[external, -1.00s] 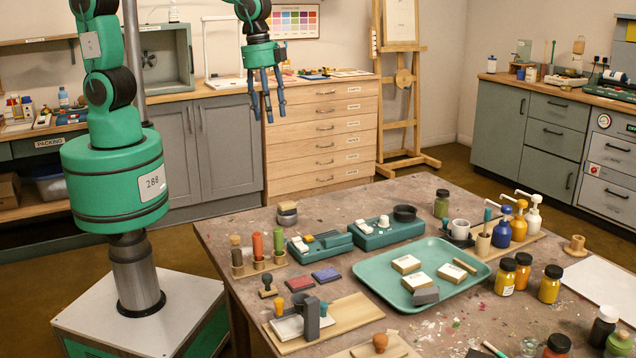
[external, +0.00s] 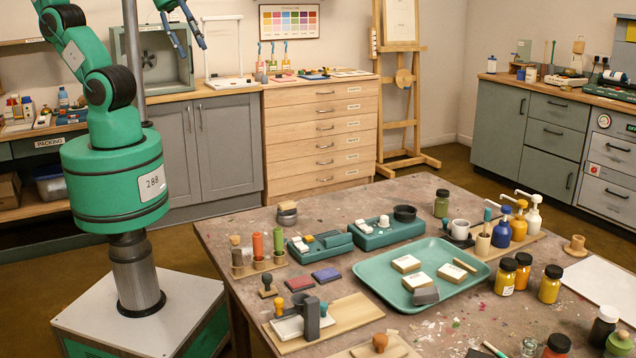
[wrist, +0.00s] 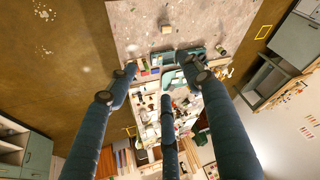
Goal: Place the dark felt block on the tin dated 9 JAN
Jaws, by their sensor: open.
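A dark grey block (external: 426,295), which looks like the felt block, lies at the near edge of the teal tray (external: 366,278) on the table. Pale, cream-topped blocks lie on the same tray. My gripper (external: 191,46) is high at the top left, far from the table, fingers spread and empty. Its fingers also show in the wrist view (wrist: 160,78), where the block cannot be made out.
Stamp racks (external: 259,265), teal devices (external: 320,245), ink pads (external: 327,274) and a wooden board with a grey upright (external: 345,317) crowd the table's left and middle. Yellow jars (external: 550,284) and pump bottles (external: 518,222) stand right of the tray. A white sheet (external: 596,288) lies at right.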

